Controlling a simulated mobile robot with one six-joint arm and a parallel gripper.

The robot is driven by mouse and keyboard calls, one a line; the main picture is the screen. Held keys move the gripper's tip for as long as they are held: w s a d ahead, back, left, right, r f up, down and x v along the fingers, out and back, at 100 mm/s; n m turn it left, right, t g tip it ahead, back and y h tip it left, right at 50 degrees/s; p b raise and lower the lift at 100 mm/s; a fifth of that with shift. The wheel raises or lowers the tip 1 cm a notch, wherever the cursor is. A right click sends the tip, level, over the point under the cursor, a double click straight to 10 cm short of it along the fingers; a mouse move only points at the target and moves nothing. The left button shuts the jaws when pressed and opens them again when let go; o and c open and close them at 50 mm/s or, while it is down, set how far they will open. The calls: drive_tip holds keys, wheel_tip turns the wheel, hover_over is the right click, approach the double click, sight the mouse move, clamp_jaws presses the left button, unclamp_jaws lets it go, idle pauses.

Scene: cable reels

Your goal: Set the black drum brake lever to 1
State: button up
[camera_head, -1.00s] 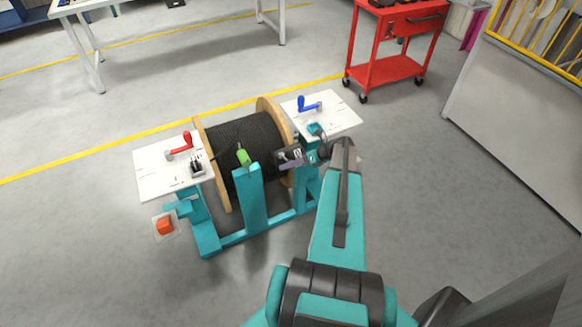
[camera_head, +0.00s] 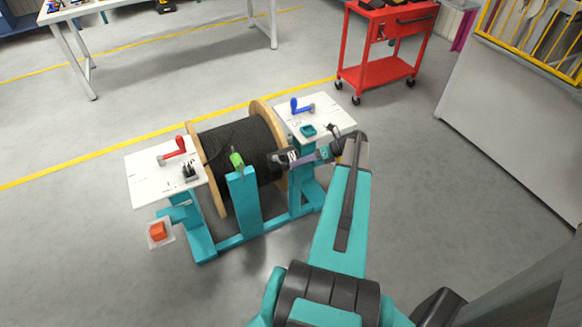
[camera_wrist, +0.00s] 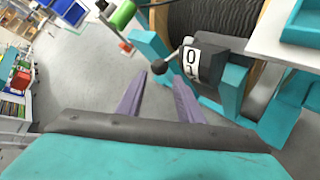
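The black drum brake (camera_head: 282,159) sits at the front right of the cable drum. In the wrist view its black housing (camera_wrist: 212,48) carries a white plate (camera_wrist: 191,62) with a 0 above a partly visible 1. In the head view my gripper (camera_head: 301,159) is just right of the brake.
The drum (camera_head: 240,150) hangs in a teal frame (camera_head: 245,205). A green handle (camera_head: 236,160) tops the front post. White side tables bear a red crank (camera_head: 174,150) and a blue crank (camera_head: 300,107). An orange button (camera_head: 157,231) is at lower left. Floor in front is clear.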

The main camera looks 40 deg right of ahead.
drive_tip(key=v, duration=0.6)
drive_tip(key=shift+b, duration=0.35)
drive_tip(key=shift+c, duration=0.3)
